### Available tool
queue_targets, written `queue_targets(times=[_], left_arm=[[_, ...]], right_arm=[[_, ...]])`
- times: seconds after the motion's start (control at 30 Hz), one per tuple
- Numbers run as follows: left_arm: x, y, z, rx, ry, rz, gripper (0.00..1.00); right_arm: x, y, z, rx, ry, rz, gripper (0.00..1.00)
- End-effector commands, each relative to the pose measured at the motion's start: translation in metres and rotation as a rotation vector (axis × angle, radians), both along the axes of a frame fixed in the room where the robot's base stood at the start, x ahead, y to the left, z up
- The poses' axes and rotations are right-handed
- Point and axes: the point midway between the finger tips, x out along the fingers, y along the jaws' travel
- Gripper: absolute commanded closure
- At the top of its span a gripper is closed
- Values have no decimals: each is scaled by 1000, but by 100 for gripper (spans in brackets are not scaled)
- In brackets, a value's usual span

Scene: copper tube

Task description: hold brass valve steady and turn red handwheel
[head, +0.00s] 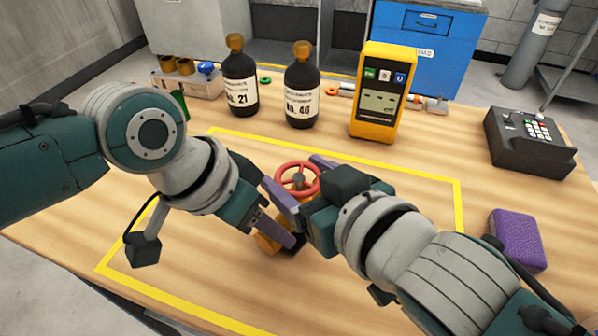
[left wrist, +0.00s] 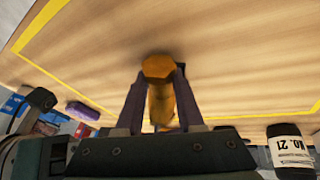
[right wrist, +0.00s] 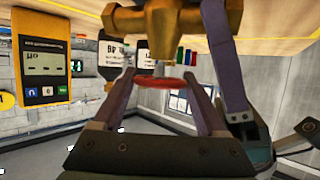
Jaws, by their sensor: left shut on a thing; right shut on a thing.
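The brass valve (left wrist: 159,98) is on the wooden table inside the yellow outline, mostly hidden by my grippers in the head view. My left gripper (head: 280,220) is shut on the valve body, its purple fingers on both sides of it in the left wrist view. The red handwheel (head: 298,178) sits on top of the valve. My right gripper (head: 318,178) is shut on the handwheel, which shows between its fingers in the right wrist view (right wrist: 160,82). The valve body (right wrist: 170,20) also shows there, beside a left finger.
Two dark bottles (head: 240,82) (head: 302,90) and a yellow meter (head: 383,95) stand behind the outline. A dark keypad device (head: 530,140) and a purple block (head: 517,240) are at the right. The table inside the outline is otherwise clear.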

Motion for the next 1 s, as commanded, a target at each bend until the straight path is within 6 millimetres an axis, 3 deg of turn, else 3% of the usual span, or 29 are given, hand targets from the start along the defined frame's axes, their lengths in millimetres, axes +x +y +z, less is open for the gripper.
queue_targets(times=[0.13,1.0], left_arm=[[1,-1,1,-2,-2,-1,100],[0,-2,1,-4,-2,-2,100]], right_arm=[[-1,1,0,0,0,1,81],[0,3,2,5,-5,418,81]])
